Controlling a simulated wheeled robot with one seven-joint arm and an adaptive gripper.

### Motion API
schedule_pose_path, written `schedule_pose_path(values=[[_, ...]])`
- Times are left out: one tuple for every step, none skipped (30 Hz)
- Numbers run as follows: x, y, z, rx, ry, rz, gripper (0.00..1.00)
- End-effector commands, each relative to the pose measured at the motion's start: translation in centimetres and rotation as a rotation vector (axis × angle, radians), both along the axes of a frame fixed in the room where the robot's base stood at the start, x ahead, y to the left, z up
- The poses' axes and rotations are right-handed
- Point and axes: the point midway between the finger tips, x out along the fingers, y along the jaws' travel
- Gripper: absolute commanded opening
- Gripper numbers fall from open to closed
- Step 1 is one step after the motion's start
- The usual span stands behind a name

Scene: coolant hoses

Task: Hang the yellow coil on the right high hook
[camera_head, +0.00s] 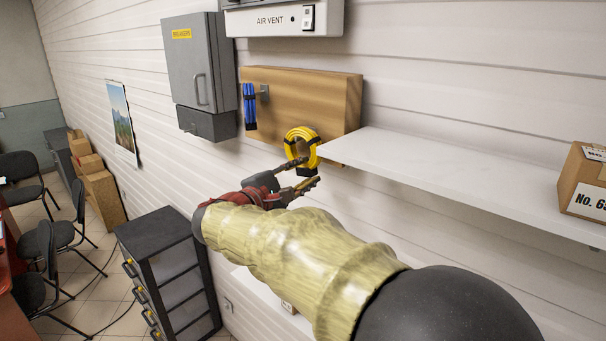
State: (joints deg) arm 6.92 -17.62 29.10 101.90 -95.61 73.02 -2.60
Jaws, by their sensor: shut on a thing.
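The yellow coil (301,132) is upright in front of the lower right part of the wooden board (315,92), with dark bands around it. My gripper (310,171) is shut on the coil's lower part, reaching up from below. A blue coil (250,108) hangs at the board's left side by a grey hook (263,91). I see no hook on the right of the board; the coil may cover one. I cannot tell whether the yellow coil touches the board.
A white shelf (420,165) juts out just right of the coil, with a cardboard box (585,182) on it. A grey cabinet (200,75) is left of the board, an air vent unit (283,19) above. A dark drawer unit (170,270) stands below left.

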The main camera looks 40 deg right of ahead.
Motion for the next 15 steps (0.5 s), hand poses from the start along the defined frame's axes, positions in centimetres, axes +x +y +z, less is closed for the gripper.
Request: schedule_pose_path(values=[[-0.01,0.0,0.12,-0.001,-0.001,0.0,0.0],[-0.01,0.01,0.13,-0.001,-0.001,0.0,0.0],[-0.01,0.01,0.13,-0.001,-0.001,0.0,0.0],[-0.01,0.01,0.13,-0.001,-0.001,0.0,0.0],[-0.01,0.0,0.12,-0.001,-0.001,0.0,0.0],[-0.01,0.0,0.12,-0.001,-0.001,0.0,0.0],[-0.01,0.0,0.12,-0.001,-0.001,0.0,0.0],[-0.01,0.0,0.12,-0.001,-0.001,0.0,0.0],[-0.01,0.0,0.12,-0.001,-0.001,0.0,0.0],[-0.01,0.0,0.12,-0.001,-0.001,0.0,0.0],[-0.01,0.0,0.12,-0.001,-0.001,0.0,0.0],[-0.01,0.0,0.12,-0.001,-0.001,0.0,0.0],[-0.01,0.0,0.11,-0.001,-0.001,0.0,0.32],[-0.01,0.0,0.11,-0.001,-0.001,0.0,0.34],[-0.01,0.0,0.11,-0.001,-0.001,0.0,0.36]])
